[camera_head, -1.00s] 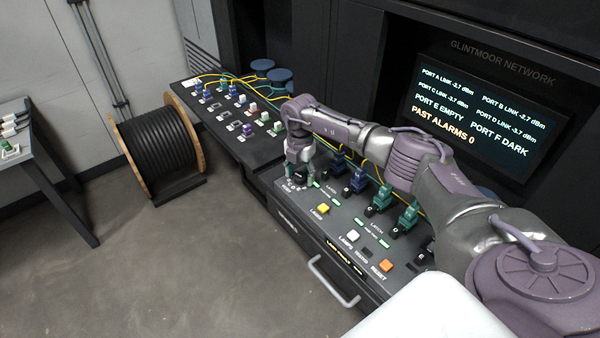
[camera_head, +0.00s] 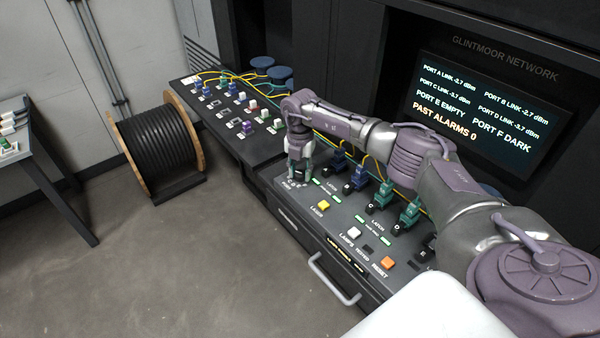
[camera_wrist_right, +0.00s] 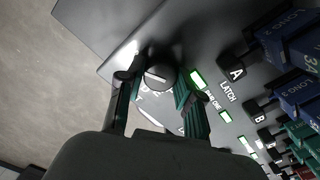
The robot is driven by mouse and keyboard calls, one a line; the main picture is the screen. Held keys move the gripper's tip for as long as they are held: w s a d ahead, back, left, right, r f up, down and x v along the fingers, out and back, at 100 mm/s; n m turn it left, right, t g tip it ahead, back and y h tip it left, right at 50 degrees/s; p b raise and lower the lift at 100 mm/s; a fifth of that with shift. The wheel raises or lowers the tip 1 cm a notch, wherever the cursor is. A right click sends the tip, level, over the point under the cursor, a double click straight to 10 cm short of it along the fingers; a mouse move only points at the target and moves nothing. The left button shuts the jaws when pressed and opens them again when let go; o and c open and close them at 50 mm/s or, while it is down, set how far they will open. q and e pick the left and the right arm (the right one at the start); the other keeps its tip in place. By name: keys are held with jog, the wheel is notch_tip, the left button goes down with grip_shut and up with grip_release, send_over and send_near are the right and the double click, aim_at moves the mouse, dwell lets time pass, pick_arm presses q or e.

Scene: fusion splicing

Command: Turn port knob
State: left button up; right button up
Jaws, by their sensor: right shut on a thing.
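The port knob (camera_wrist_right: 158,74) is a dark round dial with a white pointer line, at the corner of the dark panel (camera_head: 293,221). Lettering around it is partly hidden by my gripper. My right gripper (camera_wrist_right: 160,88) has its two fingers on either side of the knob and is shut on it. In the head view the right gripper (camera_head: 297,178) points down at the panel's far left corner and hides the knob. My left gripper is not in view.
Blue and green connectors (camera_head: 386,194) stand along the panel beside the LATCH lights. A yellow button (camera_head: 323,205), a white button (camera_head: 354,232) and an orange button (camera_head: 387,262) sit nearer. A screen (camera_head: 487,112) stands behind; a cable reel (camera_head: 158,147) is on the floor.

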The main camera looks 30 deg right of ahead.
aim_at(300, 173)
jog(key=n+b, duration=0.2)
jog(key=n, duration=0.2)
jog(key=shift+n, duration=0.3)
jog(key=n+b, duration=0.2)
jog(key=n, duration=0.1)
jog(key=shift+n, duration=0.3)
jog(key=n+b, duration=0.2)
jog(key=n, duration=0.2)
jog(key=shift+r+n+b, duration=0.1)
jog(key=shift+n+b, duration=0.55)
jog(key=shift+n, duration=1.05)
jog(key=shift+w, duration=0.1)
jog(key=o, duration=1.2)
jog(key=shift+c, duration=0.2)
notch_tip(300, 173, up, 12)
